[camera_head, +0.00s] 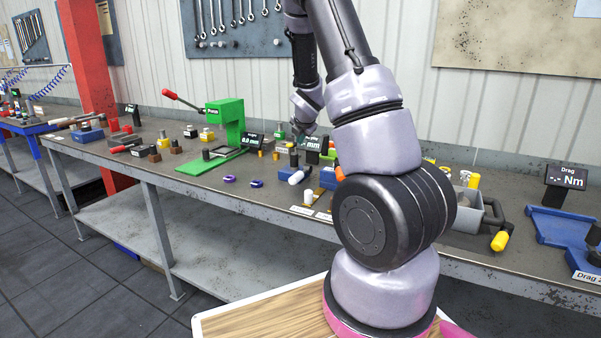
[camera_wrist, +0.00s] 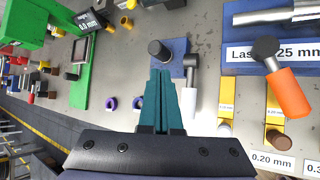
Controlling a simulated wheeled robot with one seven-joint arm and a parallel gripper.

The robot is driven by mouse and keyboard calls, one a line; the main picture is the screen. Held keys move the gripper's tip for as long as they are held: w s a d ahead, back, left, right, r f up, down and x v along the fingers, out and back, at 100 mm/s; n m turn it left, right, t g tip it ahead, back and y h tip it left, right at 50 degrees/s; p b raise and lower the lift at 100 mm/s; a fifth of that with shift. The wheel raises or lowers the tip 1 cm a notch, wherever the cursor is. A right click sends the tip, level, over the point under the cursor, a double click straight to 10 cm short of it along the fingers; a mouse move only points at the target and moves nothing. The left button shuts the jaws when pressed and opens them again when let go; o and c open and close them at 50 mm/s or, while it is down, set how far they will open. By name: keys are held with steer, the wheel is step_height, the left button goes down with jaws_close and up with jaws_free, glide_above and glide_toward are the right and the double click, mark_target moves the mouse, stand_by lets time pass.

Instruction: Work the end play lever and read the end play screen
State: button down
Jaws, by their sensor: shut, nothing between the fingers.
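My gripper (camera_wrist: 163,100) is shut and empty in the wrist view. Its teal fingers overlap the near side of a blue block (camera_wrist: 178,50) carrying a dark round post; I cannot tell whether they touch. A white-handled lever (camera_wrist: 189,103) with a dark joint stands just right of the fingers; it also shows in the head view (camera_head: 298,176). An orange-handled lever (camera_wrist: 288,92) is farther right. No readable label tells which is the end play lever. A small dark screen (camera_head: 318,143) behind shows "mm"; its title and digits are too small or hidden to read.
A green press (camera_head: 230,125) with a red handle stands left, beside a screen (camera_head: 253,141) reading 0.0 mm. Two purple rings (camera_wrist: 125,103) lie left of the fingers. Yellow gauge blocks (camera_wrist: 226,100) stand right. A Drag screen (camera_head: 567,178) and blue tray are at the far right.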

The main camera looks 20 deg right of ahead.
mark_target(300, 173)
steer(key=shift+f, duration=4.4)
steer(key=shift+f, duration=0.4)
steer(key=shift+f, duration=1.35)
steer(key=shift+s+a+f, duration=0.1)
steer(key=shift+s+f, duration=0.05)
steer(key=shift+f, duration=0.35)
steer(key=shift+r, duration=0.15)
steer(key=shift+r, duration=2)
